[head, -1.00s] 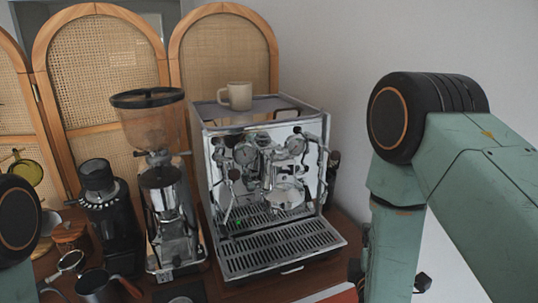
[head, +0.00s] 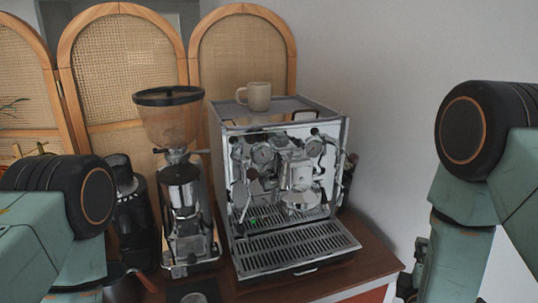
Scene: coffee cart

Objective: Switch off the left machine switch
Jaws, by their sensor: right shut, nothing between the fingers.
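The chrome espresso machine (head: 285,180) stands on the wooden cart top, with a small green light (head: 252,222) low on the left of its front. The left switch is too small to make out. My right gripper (head: 407,287) shows only in part at the bottom edge, right of the machine and apart from it. It is shut and empty. My left arm (head: 50,225) comes in from the left in front of the small black grinder, and its gripper is out of the picture.
A tall grinder (head: 183,190) stands close to the machine's left. A beige mug (head: 256,96) sits on top of the machine. A small black grinder (head: 133,220) is partly hidden by my left arm. The cart's wooden top (head: 375,262) is clear at the right front corner.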

